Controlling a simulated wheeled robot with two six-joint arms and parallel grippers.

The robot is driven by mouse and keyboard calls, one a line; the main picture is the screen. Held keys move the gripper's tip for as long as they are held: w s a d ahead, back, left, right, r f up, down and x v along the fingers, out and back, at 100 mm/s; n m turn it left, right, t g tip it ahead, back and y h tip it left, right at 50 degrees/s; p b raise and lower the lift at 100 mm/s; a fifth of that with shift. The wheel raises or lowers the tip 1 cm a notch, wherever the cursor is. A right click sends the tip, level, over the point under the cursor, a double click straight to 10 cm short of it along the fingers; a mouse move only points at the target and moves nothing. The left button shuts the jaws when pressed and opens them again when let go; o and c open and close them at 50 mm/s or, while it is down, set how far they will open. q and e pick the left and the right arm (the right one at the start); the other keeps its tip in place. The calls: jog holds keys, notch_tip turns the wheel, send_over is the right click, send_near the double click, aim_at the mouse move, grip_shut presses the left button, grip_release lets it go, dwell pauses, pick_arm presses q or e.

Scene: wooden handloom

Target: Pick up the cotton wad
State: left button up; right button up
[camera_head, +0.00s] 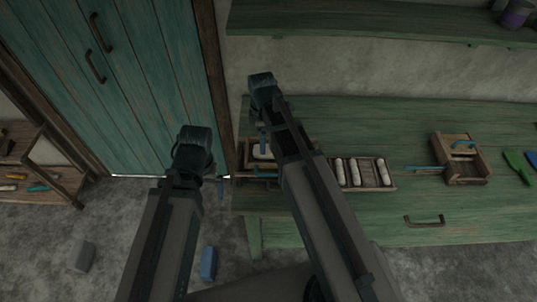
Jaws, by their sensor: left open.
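A tray (393,186) on the green bench holds several whitish rolls (355,171) in its right part. A pale wad-like piece (262,152) shows in the tray's left part, partly hidden by my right arm; I cannot tell for sure that it is the cotton wad. My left gripper (220,189) is open, left of the tray by the bench's left end, and seems empty. My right gripper (262,138) hangs near the pale piece, mostly hidden by its own arm; its jaws are unclear.
A wooden box (467,180) with a blue-handled tool and green brushes (519,164) are on the bench's right side. A teal door (105,85) and a low shelf (45,190) stand left. A blue block (208,263) and a grey block (82,256) lie on the floor.

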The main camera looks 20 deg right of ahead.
aim_at(268, 152)
jog(key=shift+s+f+b, duration=0.2)
jog(key=shift+f+b, duration=2.45)
pick_arm(q)
notch_tip(268, 152, down, 5)
jog(key=shift+f, duration=0.1)
pick_arm(e)
jog(key=shift+r, duration=0.1)
